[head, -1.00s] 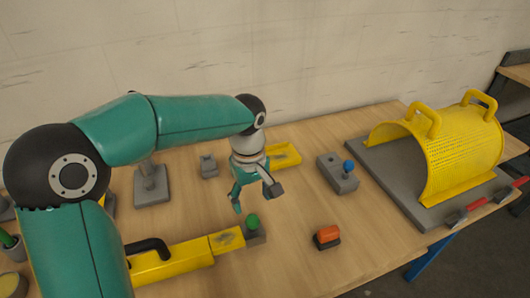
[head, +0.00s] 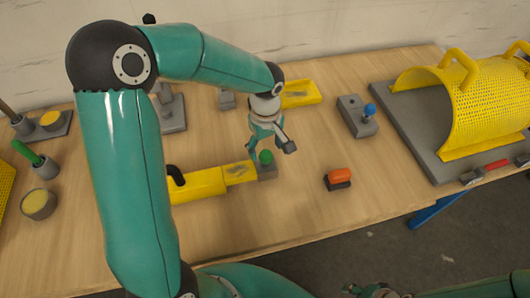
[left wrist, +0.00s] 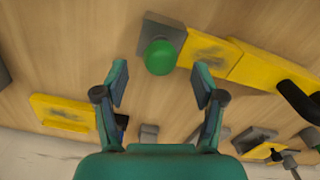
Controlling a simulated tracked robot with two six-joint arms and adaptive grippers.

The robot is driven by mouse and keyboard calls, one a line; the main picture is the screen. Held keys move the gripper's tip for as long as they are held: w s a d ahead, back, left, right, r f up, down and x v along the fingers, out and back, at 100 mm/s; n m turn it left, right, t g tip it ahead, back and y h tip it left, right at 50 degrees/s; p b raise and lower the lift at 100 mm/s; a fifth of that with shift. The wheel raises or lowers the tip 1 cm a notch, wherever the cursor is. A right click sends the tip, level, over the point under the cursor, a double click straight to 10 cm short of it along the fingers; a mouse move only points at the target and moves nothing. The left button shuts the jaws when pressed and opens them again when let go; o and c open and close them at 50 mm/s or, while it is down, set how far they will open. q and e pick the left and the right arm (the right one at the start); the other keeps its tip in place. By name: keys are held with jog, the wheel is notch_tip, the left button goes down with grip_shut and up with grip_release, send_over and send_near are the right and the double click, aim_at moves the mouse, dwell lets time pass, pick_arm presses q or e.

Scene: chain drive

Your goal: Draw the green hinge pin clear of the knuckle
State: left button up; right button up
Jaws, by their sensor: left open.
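The green hinge pin shows as a round green knob (head: 266,157) standing on the grey knuckle block (head: 269,173), at the right end of a yellow bar (head: 200,184). Its shaft is hidden. My left gripper (head: 269,147) is open and empty, just behind and above the green knob. In the left wrist view the knob (left wrist: 160,57) lies between and slightly beyond the two open fingertips (left wrist: 161,74), touching neither, with the grey block (left wrist: 163,28) beyond it. Part of what seems my right gripper (head: 376,291) shows at the bottom edge; its jaws are unclear.
An orange-topped block (head: 339,176) lies right of the knuckle. A grey block with a blue knob (head: 370,109) and a yellow perforated guard (head: 480,100) stand farther right. A yellow tray (head: 302,93) lies behind my gripper. A black handle (head: 175,175) rises from the yellow bar.

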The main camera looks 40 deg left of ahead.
aim_at(266, 152)
pick_arm(q)
jog(key=shift+f, duration=2.05)
grip_shut()
jog(key=shift+r, duration=0.15)
